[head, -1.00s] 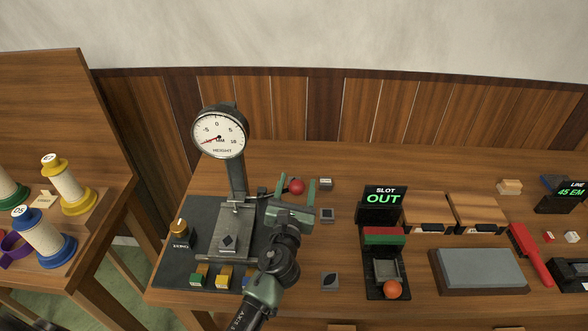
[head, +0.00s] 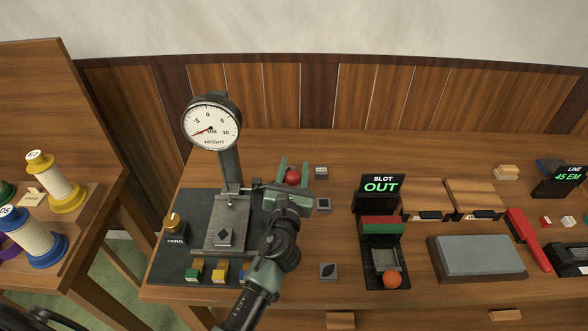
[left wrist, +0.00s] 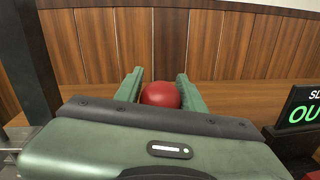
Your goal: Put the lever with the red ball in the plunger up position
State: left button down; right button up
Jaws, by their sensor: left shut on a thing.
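The red ball (head: 292,177) of the lever sits right of the height gauge stand, low beside its column. My left gripper (head: 292,170) is shut on the ball, one green finger on each side. In the left wrist view the red ball (left wrist: 160,95) shows between the two fingers (left wrist: 158,88), its lower part hidden by the gripper body. A dark rod runs from the column toward the ball, mostly hidden by my gripper. The gauge dial (head: 211,120) has a red needle pointing to the lower left. My right gripper is not in view.
A brass zero knob (head: 174,222) and several coloured blocks are at the left and front. A slot device reading OUT (head: 382,186) stands to the right.

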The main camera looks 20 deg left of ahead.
pick_arm(q)
jog(key=shift+f, duration=0.35)
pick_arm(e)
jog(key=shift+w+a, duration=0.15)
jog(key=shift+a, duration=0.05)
pick_arm(q)
jog(key=shift+d+f+m, duration=0.2)
jog(key=shift+f+m, duration=0.15)
jog(key=shift+m, duration=0.05)
jog(key=shift+d+f+m+p, duration=0.2)
jog(key=shift+f+m+p, duration=0.6)
jog(key=shift+f+m, duration=0.15)
jog(key=shift+f+m+g+p, duration=0.3)
jog(key=shift+f+m+p, duration=0.2)
jog(key=shift+f+m, duration=0.5)
jog(key=shift+f+m+p, duration=0.35)
jog(key=shift+f+m, duration=0.3)
jog(key=shift+m, duration=0.1)
jog(key=shift+f+m, duration=0.3)
jog(key=shift+f, duration=0.15)
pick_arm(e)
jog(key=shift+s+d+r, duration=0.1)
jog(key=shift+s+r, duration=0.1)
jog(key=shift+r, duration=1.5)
pick_arm(q)
jog(key=shift+s, duration=0.1)
jog(key=c, duration=0.9)
grip_release()
jog(key=shift+a, duration=0.1)
